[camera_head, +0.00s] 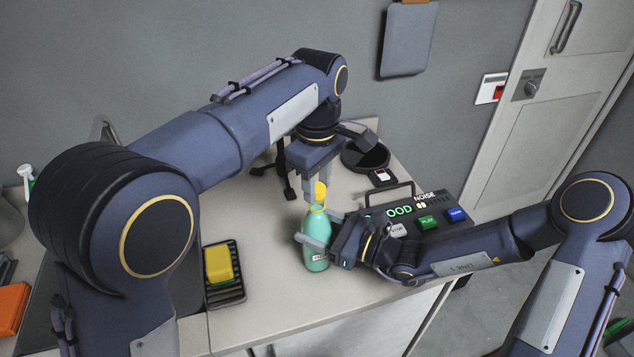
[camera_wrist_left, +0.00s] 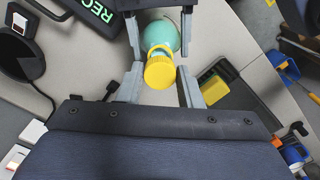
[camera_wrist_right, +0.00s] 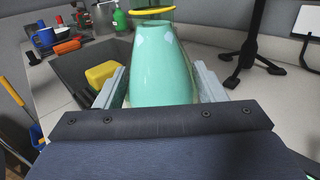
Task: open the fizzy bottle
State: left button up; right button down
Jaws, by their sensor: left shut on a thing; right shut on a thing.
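A teal bottle (camera_head: 316,245) with a yellow cap (camera_head: 320,190) stands upright near the front edge of the counter. My left gripper (camera_head: 308,190) reaches down from above and is shut on the cap. In the left wrist view the cap (camera_wrist_left: 159,72) sits between the two fingers, with the round bottle (camera_wrist_left: 160,36) beyond it. My right gripper (camera_head: 318,236) comes from the right and is shut around the bottle's body. The right wrist view shows the bottle (camera_wrist_right: 160,70) between the fingers and a yellow ring (camera_wrist_right: 152,11) at its neck. I cannot tell whether the cap is loose.
A radio (camera_head: 418,222) with coloured buttons stands right of the bottle, close to my right wrist. A yellow sponge (camera_head: 218,264) lies in a black tray (camera_head: 225,294) to the left. A dark round dish (camera_head: 366,156) is behind. Bare counter lies between tray and bottle.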

aim_at(317, 187)
pick_arm(q)
jog(key=shift+r, duration=1.9)
pick_arm(e)
jog(key=shift+c, duration=1.2)
grip_release()
